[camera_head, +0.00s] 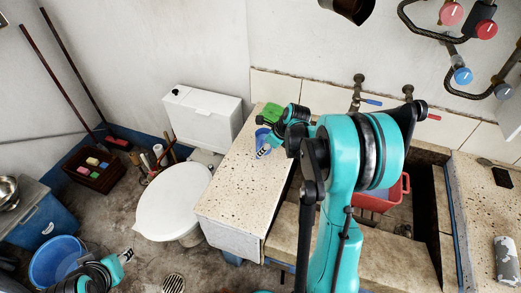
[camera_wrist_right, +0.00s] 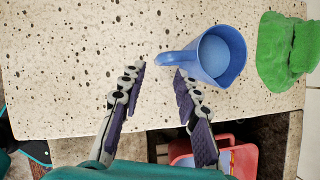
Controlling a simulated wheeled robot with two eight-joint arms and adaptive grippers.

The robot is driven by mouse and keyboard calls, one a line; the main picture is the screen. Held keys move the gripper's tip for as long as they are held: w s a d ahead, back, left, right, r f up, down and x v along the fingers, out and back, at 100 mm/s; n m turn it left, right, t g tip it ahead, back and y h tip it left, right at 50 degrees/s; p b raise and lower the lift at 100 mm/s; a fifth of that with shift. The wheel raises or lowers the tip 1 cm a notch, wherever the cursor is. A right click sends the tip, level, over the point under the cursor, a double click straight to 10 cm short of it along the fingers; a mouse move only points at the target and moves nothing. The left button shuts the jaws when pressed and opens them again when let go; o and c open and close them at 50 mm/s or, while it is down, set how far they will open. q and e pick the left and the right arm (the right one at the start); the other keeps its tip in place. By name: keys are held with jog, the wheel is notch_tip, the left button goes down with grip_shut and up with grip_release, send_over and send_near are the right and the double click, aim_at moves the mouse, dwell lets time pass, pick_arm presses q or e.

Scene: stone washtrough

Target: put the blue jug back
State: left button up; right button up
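The blue jug (camera_wrist_right: 228,52) stands on the speckled stone slab, its handle pointing left in the right wrist view. In the head view the jug (camera_head: 261,135) is partly hidden by my right arm. My right gripper (camera_wrist_right: 160,71) is open and empty. Its fingertips are just short of the jug, with the handle's end close to the gap between them. In the head view my right gripper (camera_head: 264,151) is small, beside the jug. My left gripper (camera_head: 127,256) is at the lower left near a blue bucket; its fingers are too unclear to read.
A green cloth-like lump (camera_wrist_right: 286,50) lies right beside the jug. The stone slab (camera_head: 235,195) is bare in front. A red basin (camera_head: 385,195) sits in the trough to the right. Taps and pipes line the wall behind. A white toilet (camera_head: 172,205) stands left of the slab.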

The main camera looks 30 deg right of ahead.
jog(key=s+a+r+n+p, duration=0.2)
jog(key=s+a+r+n, duration=0.35)
jog(key=r, duration=0.45)
jog(key=s+a+r+n+t+h, duration=0.1)
jog(key=s+a+n, duration=0.4)
jog(key=n, duration=0.7)
jog(key=s+a+r+n+t+h, duration=0.1)
jog(key=s+a+n, duration=0.5)
jog(key=s+n, duration=0.4)
jog(key=n, duration=0.3)
jog(key=shift+s+a+r, duration=0.15)
jog(key=shift+a, duration=0.15)
